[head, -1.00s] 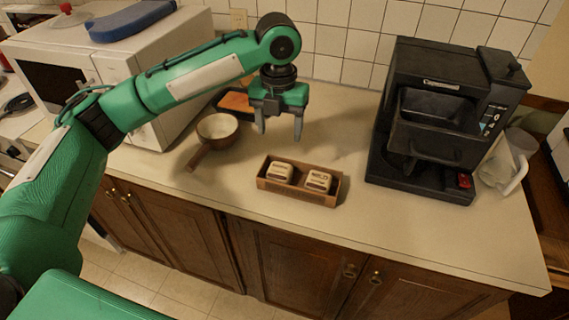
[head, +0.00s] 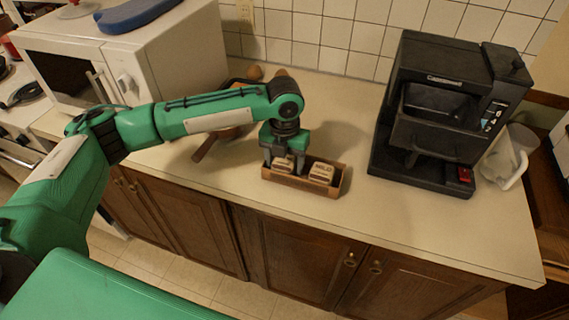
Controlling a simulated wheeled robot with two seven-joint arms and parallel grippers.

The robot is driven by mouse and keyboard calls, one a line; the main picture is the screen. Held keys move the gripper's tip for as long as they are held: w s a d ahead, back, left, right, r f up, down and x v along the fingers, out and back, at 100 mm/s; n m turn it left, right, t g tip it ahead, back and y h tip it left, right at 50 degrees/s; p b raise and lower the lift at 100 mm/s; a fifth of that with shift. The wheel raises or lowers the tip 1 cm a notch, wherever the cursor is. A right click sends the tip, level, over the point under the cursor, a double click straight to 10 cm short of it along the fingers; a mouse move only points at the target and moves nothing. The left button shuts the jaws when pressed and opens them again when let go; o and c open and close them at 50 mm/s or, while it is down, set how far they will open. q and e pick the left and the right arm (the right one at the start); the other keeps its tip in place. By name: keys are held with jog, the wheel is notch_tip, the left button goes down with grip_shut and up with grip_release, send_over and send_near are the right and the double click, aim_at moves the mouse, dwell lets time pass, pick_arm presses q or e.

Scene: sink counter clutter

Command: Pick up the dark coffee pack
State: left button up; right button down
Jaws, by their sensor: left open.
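A shallow brown cardboard tray (head: 333,188) stands near the counter's front edge with two small beige packs with dark markings in it. The left pack (head: 281,166) is partly hidden by my gripper; the right pack (head: 321,173) shows clearly. The labels are too small to read, so I cannot tell for sure which is the dark coffee pack. My left gripper (head: 285,169) points down over the left pack, open, with a finger at each side of it. Whether the fingers touch the pack cannot be told. My right gripper is out of view.
A black coffee machine (head: 436,110) stands to the right, with a clear jug (head: 508,157) beside it. A white microwave (head: 160,62) is at the left. A pan's brown handle (head: 205,147) shows below my arm. Counter between tray and machine is clear.

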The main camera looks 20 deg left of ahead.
pick_arm(q)
jog(key=c, duration=0.7)
jog(key=shift+c, duration=0.2)
